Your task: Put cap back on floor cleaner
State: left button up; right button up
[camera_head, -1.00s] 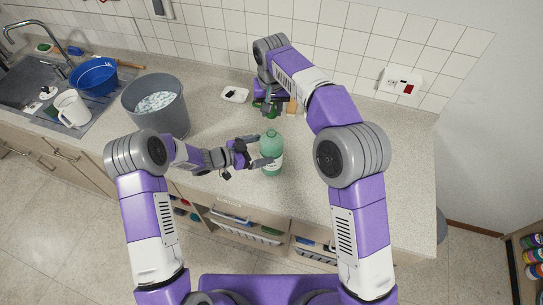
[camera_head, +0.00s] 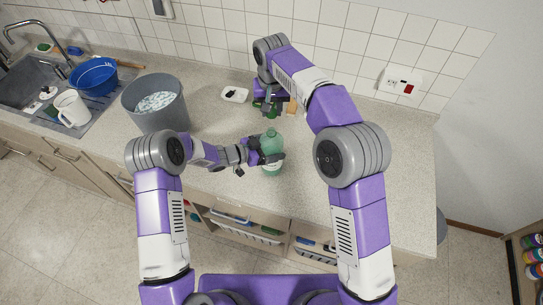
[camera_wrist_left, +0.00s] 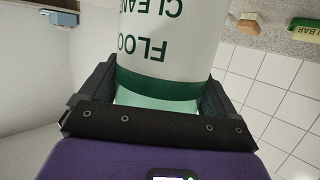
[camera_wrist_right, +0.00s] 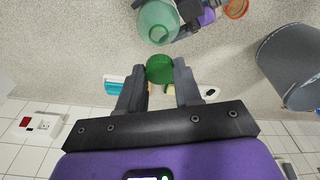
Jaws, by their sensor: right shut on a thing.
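The floor cleaner bottle (camera_head: 272,148), translucent green with a white label, stands upright on the counter without a cap on its top. It also shows in the right wrist view (camera_wrist_right: 157,22), and its label fills the top of the left wrist view (camera_wrist_left: 165,40). My left gripper (camera_head: 268,159) has its fingers on either side of the bottle; they are wide apart, and I cannot tell whether they touch it. My right gripper (camera_wrist_right: 160,85) is shut on the green cap (camera_wrist_right: 160,68), behind the bottle near the wall and apart from it.
A grey bucket (camera_head: 157,112) stands left of the bottle. The sink with a blue basin (camera_head: 94,75) is far left. The counter's right side is clear.

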pick_arm(q)
jog(key=c, duration=0.4)
pick_arm(e)
jog(key=shift+f, duration=2.5)
jog(key=shift+f, duration=0.9)
jog(key=shift+f, duration=0.6)
